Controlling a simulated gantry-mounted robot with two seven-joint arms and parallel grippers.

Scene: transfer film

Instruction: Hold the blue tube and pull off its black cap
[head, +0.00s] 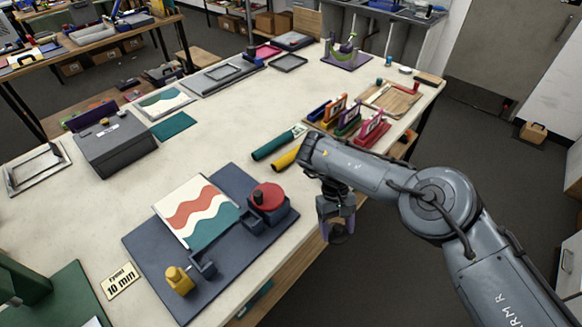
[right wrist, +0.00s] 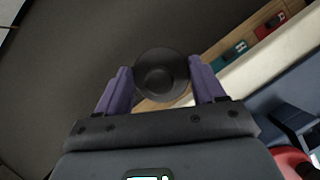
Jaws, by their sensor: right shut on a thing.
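My right gripper (head: 337,226) points down past the table's front edge. Its purple fingers are shut on a round black thing (right wrist: 161,75), which faces the wrist camera as a disc with a ring in it. It looks like the end of a black cap. I see no blue tube on it, and I cannot tell whether one is hidden behind the disc. A dark teal tube (head: 275,144) and a yellow tube (head: 287,158) lie side by side on the table (head: 225,135), left of my right arm. My left gripper is not in view.
A dark blue board (head: 150,253) bears a striped print (head: 197,214), a red round knob (head: 267,196) and a yellow piece (head: 179,281). A grey box (head: 115,143) stands at the left. Coloured racks (head: 348,122) stand beyond my arm. The table's middle is mostly clear.

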